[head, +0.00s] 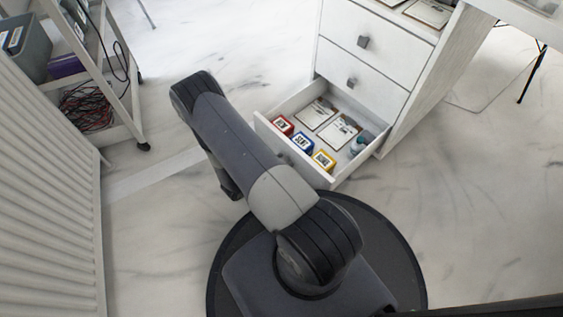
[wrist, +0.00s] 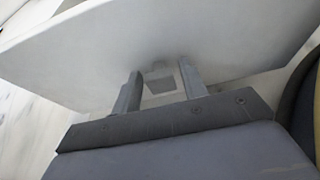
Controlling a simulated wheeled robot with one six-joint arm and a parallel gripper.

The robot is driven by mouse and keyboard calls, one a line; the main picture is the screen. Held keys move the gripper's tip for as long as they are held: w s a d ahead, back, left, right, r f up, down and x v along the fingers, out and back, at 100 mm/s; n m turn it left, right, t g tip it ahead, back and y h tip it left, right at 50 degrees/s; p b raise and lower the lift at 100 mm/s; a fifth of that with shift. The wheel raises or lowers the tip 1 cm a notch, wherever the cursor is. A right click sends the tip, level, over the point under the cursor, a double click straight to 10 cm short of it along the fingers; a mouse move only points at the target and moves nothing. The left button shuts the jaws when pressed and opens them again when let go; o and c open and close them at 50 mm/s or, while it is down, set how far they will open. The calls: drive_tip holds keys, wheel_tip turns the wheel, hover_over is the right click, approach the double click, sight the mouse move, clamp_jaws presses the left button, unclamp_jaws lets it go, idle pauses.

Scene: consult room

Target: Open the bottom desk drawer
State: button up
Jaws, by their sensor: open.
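The bottom desk drawer (head: 327,181) is pulled well out of the white desk pedestal (head: 405,68) in the head view. In the wrist view, the white drawer front (wrist: 225,35) fills the upper part. A small grey knob (wrist: 159,82) on it sits between the two fingers of my gripper (wrist: 160,76). My gripper is open, with a finger on each side of the knob. I cannot tell whether either finger touches it. In the head view my arm hides the gripper.
The drawer holds red (head: 282,126), blue (head: 302,144) and yellow (head: 323,160) boxes, clipboards (head: 338,131) and a teal item. Two upper drawers (head: 375,35) are shut. A wheeled shelf (head: 118,70) with cables stands left, near a radiator (head: 45,190).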

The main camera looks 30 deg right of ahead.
drive_tip(key=shift+o, duration=0.7)
drive_tip(key=p+v, duration=0.3)
drive_tip(key=v, duration=0.7)
drive_tip(key=shift+a+r+p, duration=0.15)
drive_tip(key=shift+a+p, duration=0.25)
drive_tip(key=shift+b+x, duration=1.9)
drive_tip(key=shift+x, duration=3.6)
